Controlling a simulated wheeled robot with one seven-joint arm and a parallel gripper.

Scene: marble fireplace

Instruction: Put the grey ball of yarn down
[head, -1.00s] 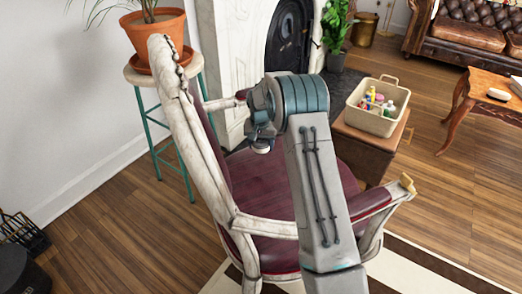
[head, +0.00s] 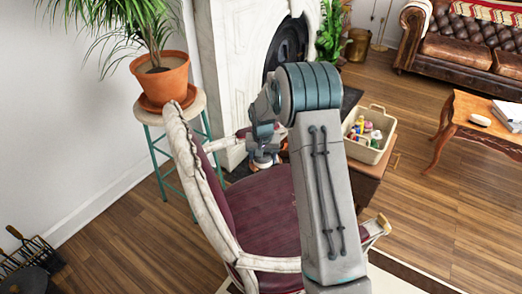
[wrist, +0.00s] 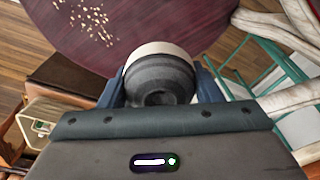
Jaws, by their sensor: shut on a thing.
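My gripper (wrist: 160,82) is shut on a round grey thing (wrist: 158,68), which I take to be the grey ball of yarn. It is dark grey on the near side with a cream rim on the far side; strands cannot be made out. In the head view my gripper (head: 264,150) points down near the far edge of the armchair's maroon seat (head: 262,215). The held thing is small and partly hidden there. In the wrist view the seat (wrist: 130,25) lies beyond and below it, and I see no contact between them.
The armchair's pale wooden back (head: 205,190) stands left of my arm. A potted plant (head: 160,80) sits on a teal-legged stool (head: 172,150). A cream basket (head: 367,150) of bottles stands on a brown box (head: 378,185) at right. Most of the seat looks clear.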

